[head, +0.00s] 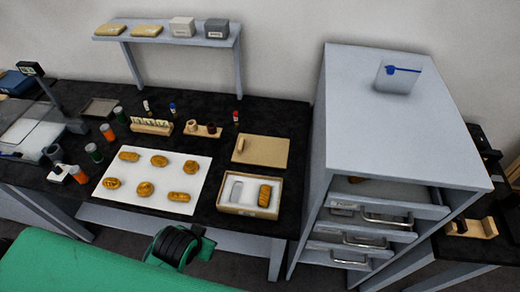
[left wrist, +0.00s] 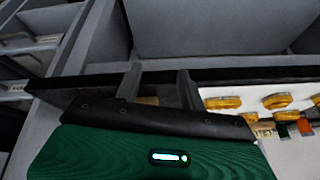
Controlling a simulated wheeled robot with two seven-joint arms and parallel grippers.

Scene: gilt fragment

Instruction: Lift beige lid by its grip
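The beige lid (head: 268,152) lies flat on the black table behind the open box, with its small raised grip (head: 240,146) at its left side. The shallow beige-rimmed box (head: 245,211) holds a gold ribbed piece (head: 265,195) on the right and a pale grey slotted shape on the left. In the left wrist view my left gripper (left wrist: 158,88) has its two grey fingers apart with no object visibly clamped. A small tan patch shows behind them, too little to identify. In the head view its fingers cannot be made out. My right gripper is out of view.
A white mat (head: 120,202) with several gold pieces lies left of the box. Small jars and wooden racks (head: 152,126) stand behind. A grey drawer cabinet (head: 400,130) rises close on the right, topped by a clear container (head: 398,75). A shelf (head: 165,37) stands at the back.

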